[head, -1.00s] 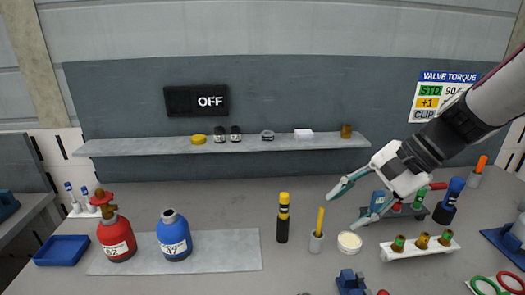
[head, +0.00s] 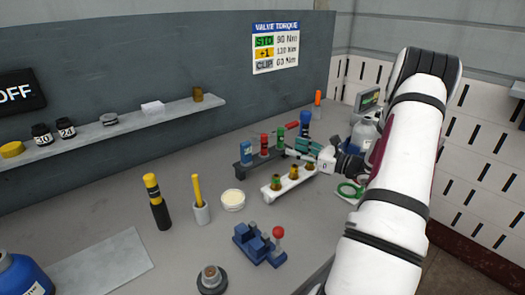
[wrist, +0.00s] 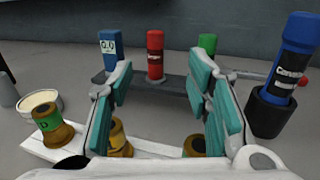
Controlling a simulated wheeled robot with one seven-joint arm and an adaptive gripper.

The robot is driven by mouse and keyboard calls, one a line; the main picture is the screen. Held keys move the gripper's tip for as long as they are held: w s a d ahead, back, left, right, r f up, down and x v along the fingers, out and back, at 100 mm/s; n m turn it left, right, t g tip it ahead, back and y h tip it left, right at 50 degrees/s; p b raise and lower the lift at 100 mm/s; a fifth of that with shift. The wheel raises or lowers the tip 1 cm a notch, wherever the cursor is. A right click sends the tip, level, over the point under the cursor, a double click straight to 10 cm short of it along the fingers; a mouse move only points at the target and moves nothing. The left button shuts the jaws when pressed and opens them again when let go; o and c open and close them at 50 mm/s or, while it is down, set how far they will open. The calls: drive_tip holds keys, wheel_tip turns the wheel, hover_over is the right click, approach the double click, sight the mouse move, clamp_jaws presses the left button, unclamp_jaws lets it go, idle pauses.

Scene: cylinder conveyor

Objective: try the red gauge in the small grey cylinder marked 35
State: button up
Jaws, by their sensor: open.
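The red gauge (head: 265,145) stands upright in a dark rack (head: 243,176) between a blue gauge (head: 246,153) and a green one (head: 281,137). In the wrist view the red gauge (wrist: 155,62) appears between my gripper's teal fingers, beyond them. My gripper (wrist: 160,95) is open and empty; in the head view it (head: 303,148) is beside the rack's right end. No grey cylinder marked 35 can be made out. A dark grey round thing with a metal top (head: 211,279) is at the bottom edge, with no readable mark.
A white holder (head: 292,187) with several brass fittings stands just in front of the gauge rack. A dark cup (wrist: 265,115) holding a blue tool stands to its right. A cream dish (head: 233,200), yellow-topped items and a blue fixture with a red knob (head: 278,232) stand leftward.

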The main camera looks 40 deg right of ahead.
sight(264, 138)
drive_tip(key=shift+a+p+x, duration=0.15)
drive_tip(key=shift+p+x, duration=0.2)
drive_tip(key=shift+x, duration=2.95)
drive_tip(key=shift+a+p+x, duration=0.15)
drive_tip(key=shift+p+x, duration=0.2)
drive_tip(key=shift+x, duration=2.95)
drive_tip(key=shift+s+r, duration=0.1)
drive_tip(key=shift+r, duration=0.1)
clamp_jaws()
